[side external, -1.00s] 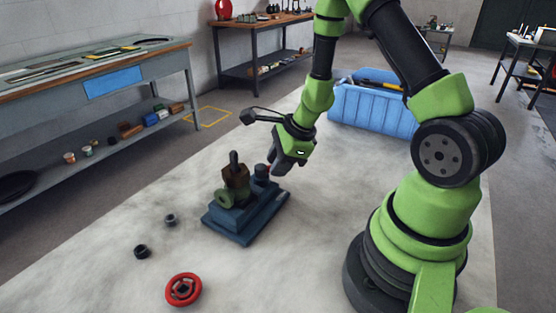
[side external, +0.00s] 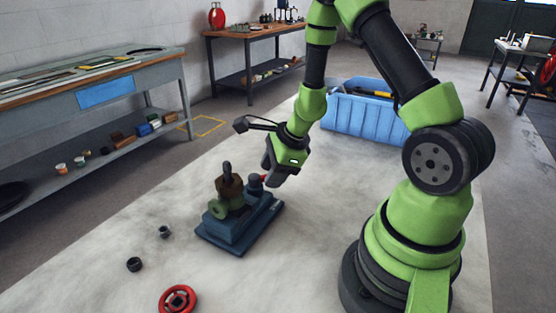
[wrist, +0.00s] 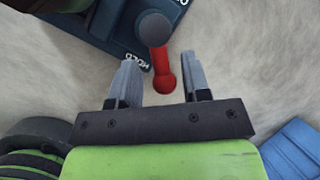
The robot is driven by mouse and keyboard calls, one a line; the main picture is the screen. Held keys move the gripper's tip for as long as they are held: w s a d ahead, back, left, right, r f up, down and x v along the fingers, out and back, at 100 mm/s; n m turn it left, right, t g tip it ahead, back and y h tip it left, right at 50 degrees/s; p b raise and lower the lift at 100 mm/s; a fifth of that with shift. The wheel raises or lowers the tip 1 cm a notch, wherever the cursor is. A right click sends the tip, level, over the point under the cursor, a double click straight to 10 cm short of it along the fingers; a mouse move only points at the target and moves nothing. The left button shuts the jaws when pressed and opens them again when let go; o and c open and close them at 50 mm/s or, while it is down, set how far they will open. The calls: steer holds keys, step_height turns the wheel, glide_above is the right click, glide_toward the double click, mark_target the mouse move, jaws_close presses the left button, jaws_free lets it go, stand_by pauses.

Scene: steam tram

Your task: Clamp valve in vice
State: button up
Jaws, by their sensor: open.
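The vice (side external: 240,228) is a dark blue block on the pale table, left of my gripper. The brown valve (side external: 231,187), with a green round end and a dark upright stem, sits in or on the vice; whether the jaws touch it is unclear. A red lever (wrist: 160,62) runs from a dark round pivot (wrist: 152,28) on the vice's right end. My gripper (side external: 270,180) is open, low beside this lever. In the wrist view its fingers (wrist: 160,68) stand either side of the lever's free end, with gaps on both sides.
A red handwheel (side external: 178,300) and two small dark rings (side external: 134,264) (side external: 164,232) lie on the table in front and left of the vice. A blue crate (side external: 365,110) stands behind my arm. The table between vice and my base is clear.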

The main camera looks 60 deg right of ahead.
steer(key=v, duration=0.9)
steer(key=shift+s+r, duration=0.15)
steer(key=shift+r, duration=0.1)
steer(key=s+a+r+n+t+y, duration=0.1)
steer(key=s+a+r+n, duration=0.1)
steer(key=a+r+n, duration=0.9)
steer(key=s+a+r+n+t, duration=0.1)
steer(key=s+r+n, duration=0.3)
steer(key=s+n, duration=0.4)
steer(key=n, duration=0.4)
steer(key=shift+a, duration=0.25)
